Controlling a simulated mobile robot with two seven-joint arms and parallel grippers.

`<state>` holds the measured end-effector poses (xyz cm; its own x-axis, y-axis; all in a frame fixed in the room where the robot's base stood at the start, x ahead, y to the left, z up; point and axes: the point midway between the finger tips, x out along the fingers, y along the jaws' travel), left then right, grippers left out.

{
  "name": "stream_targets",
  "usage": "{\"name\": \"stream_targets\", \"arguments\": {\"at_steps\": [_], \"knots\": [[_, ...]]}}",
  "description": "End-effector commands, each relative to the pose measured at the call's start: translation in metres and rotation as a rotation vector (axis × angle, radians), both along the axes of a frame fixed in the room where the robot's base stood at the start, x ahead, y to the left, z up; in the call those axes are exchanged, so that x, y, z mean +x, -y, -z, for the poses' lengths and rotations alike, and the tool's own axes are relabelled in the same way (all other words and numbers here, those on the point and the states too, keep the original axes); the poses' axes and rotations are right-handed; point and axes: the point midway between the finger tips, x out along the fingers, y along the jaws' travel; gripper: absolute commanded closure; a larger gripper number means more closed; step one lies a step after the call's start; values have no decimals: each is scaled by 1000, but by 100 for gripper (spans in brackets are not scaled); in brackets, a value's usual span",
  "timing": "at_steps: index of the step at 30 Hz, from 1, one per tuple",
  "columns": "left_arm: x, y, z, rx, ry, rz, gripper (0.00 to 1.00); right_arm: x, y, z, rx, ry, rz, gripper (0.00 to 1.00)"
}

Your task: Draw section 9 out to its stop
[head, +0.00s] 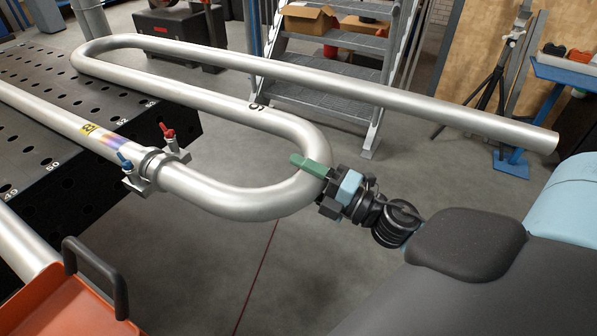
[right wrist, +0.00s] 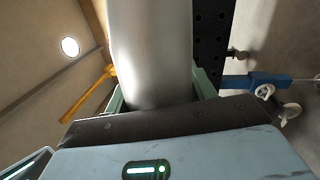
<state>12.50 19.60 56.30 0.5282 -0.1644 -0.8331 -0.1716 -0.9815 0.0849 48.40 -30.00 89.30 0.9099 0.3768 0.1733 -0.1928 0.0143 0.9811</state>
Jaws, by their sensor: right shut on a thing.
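The steel serpentine coil (head: 215,115) runs off the black perforated table (head: 50,85), and its near U-bend (head: 235,203) hangs out past the table edge. A dark mark that looks like a 9 sits on the middle run. My right gripper (head: 312,168) is shut on the outer side of the U-bend. In the right wrist view, the pipe (right wrist: 150,60) passes between the teal fingers (right wrist: 160,98). My left gripper is not in view.
The coil's far run (head: 420,100) reaches right to an open end above the floor. An orange tray (head: 60,305) with a black handle is at lower left. Metal steps (head: 320,95) and a blue stand (head: 545,120) are behind. Floor below the bend is clear except a red line.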

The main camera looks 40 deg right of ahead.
Motion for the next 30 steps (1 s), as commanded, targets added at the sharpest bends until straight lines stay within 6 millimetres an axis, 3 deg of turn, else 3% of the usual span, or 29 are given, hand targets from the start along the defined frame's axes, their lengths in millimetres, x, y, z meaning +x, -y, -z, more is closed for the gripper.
{"name": "stream_targets", "arguments": {"at_steps": [1,5,17,30], "knots": [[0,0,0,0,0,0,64,-1,0,0,-3,0,0,42],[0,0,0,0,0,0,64,0,0,0,-2,0,-1,25],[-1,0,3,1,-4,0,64,-6,2,3,-1,-2,1,25],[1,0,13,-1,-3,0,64,-58,24,13,1,-3,3,25]]}}
